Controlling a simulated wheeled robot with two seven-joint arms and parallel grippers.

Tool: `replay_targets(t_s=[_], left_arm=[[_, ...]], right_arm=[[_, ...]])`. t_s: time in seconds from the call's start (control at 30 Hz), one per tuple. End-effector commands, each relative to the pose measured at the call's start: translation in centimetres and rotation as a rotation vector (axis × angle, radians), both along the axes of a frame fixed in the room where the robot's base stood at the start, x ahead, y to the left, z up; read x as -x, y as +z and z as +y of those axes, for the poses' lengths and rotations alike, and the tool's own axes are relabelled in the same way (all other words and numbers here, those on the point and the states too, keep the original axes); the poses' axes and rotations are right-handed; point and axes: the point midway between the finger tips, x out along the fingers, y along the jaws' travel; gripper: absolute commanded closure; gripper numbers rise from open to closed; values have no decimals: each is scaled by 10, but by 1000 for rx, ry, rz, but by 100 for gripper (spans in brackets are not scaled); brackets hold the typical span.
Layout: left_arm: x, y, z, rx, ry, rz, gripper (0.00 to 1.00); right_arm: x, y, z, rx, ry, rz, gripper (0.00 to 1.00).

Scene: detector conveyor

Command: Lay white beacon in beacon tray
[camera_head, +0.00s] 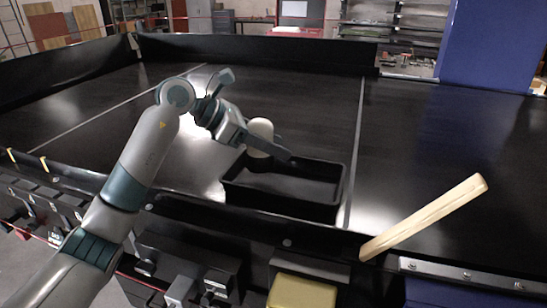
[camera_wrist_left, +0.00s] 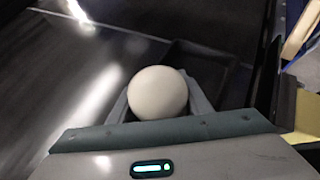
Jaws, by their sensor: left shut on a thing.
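The white beacon (camera_head: 261,132) is a rounded, off-white piece held between the fingers of my left gripper (camera_head: 268,147). In the left wrist view the beacon (camera_wrist_left: 158,93) looks like a ball, with a finger on each side of it. My left gripper is shut on it. The beacon tray (camera_head: 345,190) is a black, open, shallow box on the dark conveyor. The beacon is at the tray's far left part in the head view, seemingly above it. The tray shows partly behind the beacon in the left wrist view (camera_wrist_left: 200,58). My right gripper is in neither view.
A pale wooden bar (camera_head: 425,217) rises at a slant from the conveyor's near edge, right of the tray. A yellow block (camera_head: 302,291) is at the near side. A blue column (camera_head: 490,45) stands at the back right. The belt around the tray is clear.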

Motion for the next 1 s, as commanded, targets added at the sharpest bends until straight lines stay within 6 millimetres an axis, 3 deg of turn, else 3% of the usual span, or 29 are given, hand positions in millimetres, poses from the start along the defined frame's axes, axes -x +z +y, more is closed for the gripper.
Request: replay_targets(t_s=[0.4,0.9,0.93,1.0], left_arm=[[0,-32,-1,3,0,3,88],[0,-42,0,1,0,-2,88],[0,-42,0,0,0,0,51],[0,-41,0,0,0,0,48]], right_arm=[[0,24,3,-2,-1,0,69],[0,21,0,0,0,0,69],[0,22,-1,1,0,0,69],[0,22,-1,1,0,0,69]])
